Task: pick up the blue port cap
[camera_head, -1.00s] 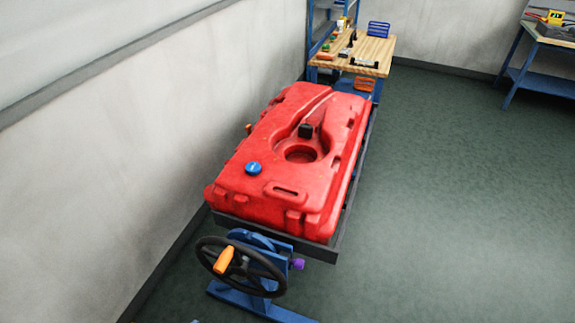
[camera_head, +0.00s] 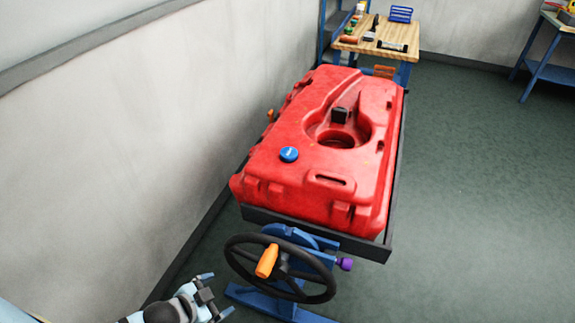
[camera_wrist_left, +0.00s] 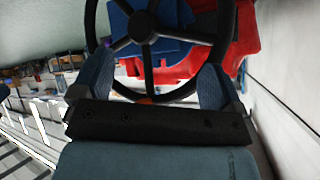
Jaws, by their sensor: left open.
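The blue port cap (camera_head: 289,154) is a small round disc on top of the red tank (camera_head: 265,172), near its front left corner. My left gripper (camera_head: 219,293) shows at the bottom left of the head view, low and in front of the tank, left of the black handwheel (camera_head: 240,272). It is open and apart from the cap. In the left wrist view its two fingers (camera_wrist_left: 155,85) are spread, with the handwheel (camera_wrist_left: 150,62) beyond them and part of the red tank (camera_wrist_left: 245,40) behind. The cap does not show there. My right gripper is not in view.
The tank rests on a dark frame (camera_head: 375,250) with a blue stand, an orange wheel handle (camera_head: 267,261) and a purple knob (camera_head: 346,264). A wall (camera_head: 120,130) runs along the left. A wooden workbench (camera_head: 395,30) stands behind.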

